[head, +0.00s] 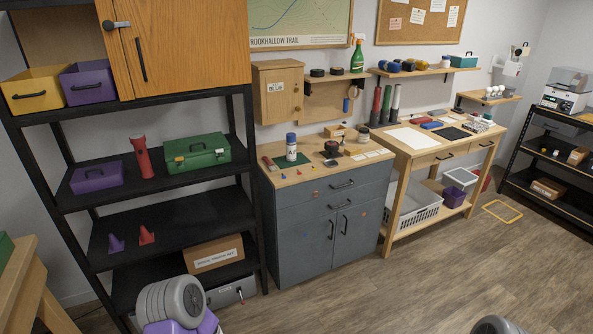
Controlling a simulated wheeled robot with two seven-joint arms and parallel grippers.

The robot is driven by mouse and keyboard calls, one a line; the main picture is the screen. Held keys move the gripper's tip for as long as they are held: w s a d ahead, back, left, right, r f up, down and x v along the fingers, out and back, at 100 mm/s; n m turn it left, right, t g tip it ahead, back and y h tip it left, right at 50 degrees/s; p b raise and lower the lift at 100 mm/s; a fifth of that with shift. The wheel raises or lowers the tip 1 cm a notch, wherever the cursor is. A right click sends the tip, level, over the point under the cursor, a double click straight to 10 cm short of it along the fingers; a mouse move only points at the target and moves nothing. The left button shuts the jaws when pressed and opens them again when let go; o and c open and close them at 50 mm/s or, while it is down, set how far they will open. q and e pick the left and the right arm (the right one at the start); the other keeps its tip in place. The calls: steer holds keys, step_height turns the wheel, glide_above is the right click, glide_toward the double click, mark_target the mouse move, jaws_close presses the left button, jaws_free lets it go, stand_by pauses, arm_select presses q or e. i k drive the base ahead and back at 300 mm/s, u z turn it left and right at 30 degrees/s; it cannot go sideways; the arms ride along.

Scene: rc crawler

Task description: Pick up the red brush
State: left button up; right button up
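I cannot make out a red brush for certain. A small dark red item (268,163) lies at the left end of the grey cabinet's wooden top (313,178); it is too small to tell what it is. A small red item (438,112) lies at the back of the wooden workbench, and another reddish item (419,120) lies near it; their shapes are unclear. Grey rounded parts of my arms show at the bottom edge, but neither gripper is in view.
A black shelf (165,233) at left holds a red flashlight (142,157), a green toolbox (197,152), purple bins and small cones. The workbench (408,157) stands right of the cabinet. A yellow frame (502,212) lies on the floor. The wooden floor in front is clear.

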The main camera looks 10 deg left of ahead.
mark_target(272, 167)
steer(key=z, duration=0.45)
steer(key=i, duration=1.55)
steer(key=u, duration=0.65)
steer(key=i, duration=1)
steer(key=u, duration=1.05)
